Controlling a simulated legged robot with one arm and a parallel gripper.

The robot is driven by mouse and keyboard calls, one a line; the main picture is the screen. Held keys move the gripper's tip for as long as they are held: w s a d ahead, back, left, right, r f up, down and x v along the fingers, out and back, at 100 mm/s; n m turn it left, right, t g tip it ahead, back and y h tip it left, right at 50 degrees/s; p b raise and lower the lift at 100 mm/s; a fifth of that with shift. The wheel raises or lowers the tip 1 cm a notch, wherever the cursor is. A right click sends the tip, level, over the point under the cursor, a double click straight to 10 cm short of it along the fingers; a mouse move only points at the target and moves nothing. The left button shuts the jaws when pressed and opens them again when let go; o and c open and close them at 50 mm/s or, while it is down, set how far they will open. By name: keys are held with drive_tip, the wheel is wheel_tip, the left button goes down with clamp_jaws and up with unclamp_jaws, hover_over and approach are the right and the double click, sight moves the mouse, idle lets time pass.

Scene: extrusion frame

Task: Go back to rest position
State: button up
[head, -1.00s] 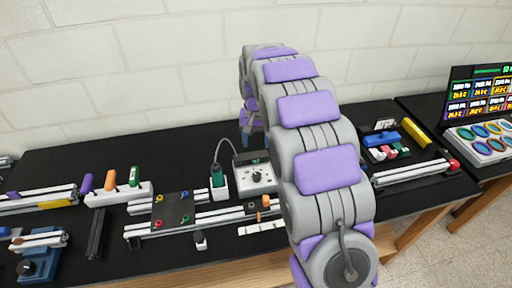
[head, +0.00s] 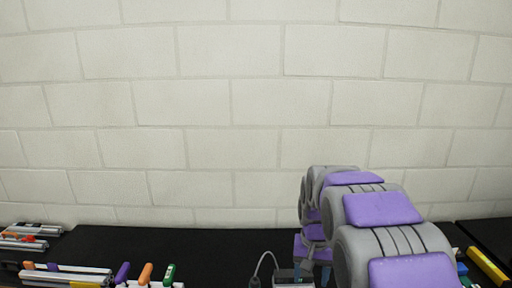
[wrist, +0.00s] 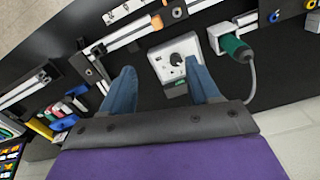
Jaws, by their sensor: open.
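My gripper (wrist: 162,92) shows in the wrist view with its two blue fingers spread apart and nothing between them. It hangs above the black table, over a white control box (wrist: 176,60) with a dark knob. The box lies beyond and between the fingertips, and I cannot tell the gap in height. In the head view my grey and purple arm reaches over the table at the lower right, and the fingers are mostly hidden behind it. The top of the control box (head: 287,274) just shows at the bottom edge there.
A green plug (wrist: 236,47) sits in a white socket beside the box, with a grey cable. Aluminium extrusions (wrist: 125,37) lie nearby. The black table (head: 200,243) runs along a bare brick wall (head: 230,100). Coloured-handled tools (head: 146,273) stand at lower left. The space above the table is clear.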

drive_tip(key=s+f+n+g+b, duration=0.1)
drive_tip(key=s+n, duration=0.1)
drive_tip(key=s, duration=3.1)
drive_tip(key=shift+s+a+f+n, duration=0.15)
drive_tip(key=shift+a+n, duration=0.1)
drive_tip(key=shift+n, duration=0.05)
